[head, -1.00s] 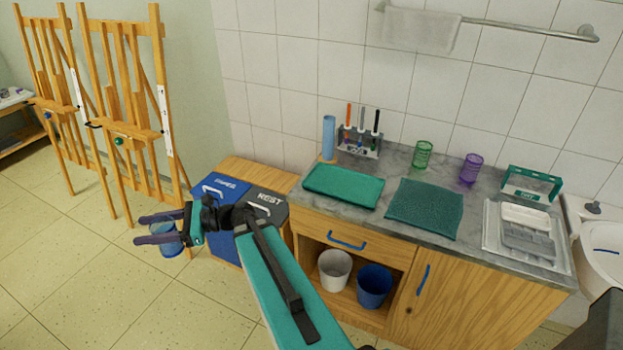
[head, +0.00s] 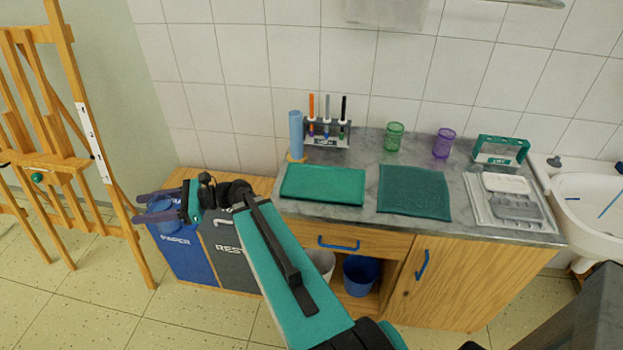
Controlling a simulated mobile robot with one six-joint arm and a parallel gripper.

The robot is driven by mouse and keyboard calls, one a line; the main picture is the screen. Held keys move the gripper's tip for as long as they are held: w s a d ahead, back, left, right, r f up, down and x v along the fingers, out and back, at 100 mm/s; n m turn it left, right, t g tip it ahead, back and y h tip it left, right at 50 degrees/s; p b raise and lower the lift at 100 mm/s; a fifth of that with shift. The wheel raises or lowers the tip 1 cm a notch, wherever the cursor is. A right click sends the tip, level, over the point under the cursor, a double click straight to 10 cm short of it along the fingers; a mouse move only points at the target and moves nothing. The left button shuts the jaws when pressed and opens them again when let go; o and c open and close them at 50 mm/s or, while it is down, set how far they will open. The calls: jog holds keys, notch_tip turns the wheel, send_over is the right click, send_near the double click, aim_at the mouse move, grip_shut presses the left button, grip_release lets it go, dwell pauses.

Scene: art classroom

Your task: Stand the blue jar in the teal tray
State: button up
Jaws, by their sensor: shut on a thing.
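My gripper (head: 143,207) is at the left, shut on a translucent blue jar (head: 161,205). The fingers hide part of the jar. It is held roughly upright, in front of the bins and left of the counter. A teal open holder with a white label (head: 500,150) stands at the back right of the counter and looks like the teal tray. Its inside is hard to make out. A flat green-teal piece (head: 322,185) and a darker teal mat (head: 414,193) lie nearer the front.
A blue roll (head: 296,133), a pen rack (head: 327,133), a green cup (head: 394,137) and a purple cup (head: 444,143) line the back. A grey-white dish (head: 512,205) lies front right, beside the sink (head: 590,200). An easel (head: 75,130) stands left.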

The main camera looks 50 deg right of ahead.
jog(key=shift+w+d, duration=0.15)
jog(key=shift+w, duration=0.15)
jog(key=shift+d+r, duration=0.1)
jog(key=shift+d, duration=0.2)
jog(key=shift+d, duration=0.2)
jog(key=s+d+m+t+h+b, duration=0.1)
jog(key=s+d, duration=0.4)
jog(key=d, duration=0.6)
jog(key=s+d+m+t+h+b, duration=0.15)
jog(key=s+d, duration=0.35)
jog(key=d, duration=0.6)
jog(key=s+d+m+t+h+b, duration=0.1)
jog(key=s+d+t, duration=0.1)
jog(key=s+d, duration=0.65)
jog(key=s+d+m+h+b, duration=0.1)
jog(key=s+d+h, duration=0.1)
jog(key=s+d, duration=0.6)
jog(key=d, duration=0.3)
jog(key=shift+s+d+f+b, duration=0.15)
jog(key=shift+d+f+b, duration=0.05)
jog(key=shift+d+b, duration=0.1)
jog(key=shift+t, duration=0.25)
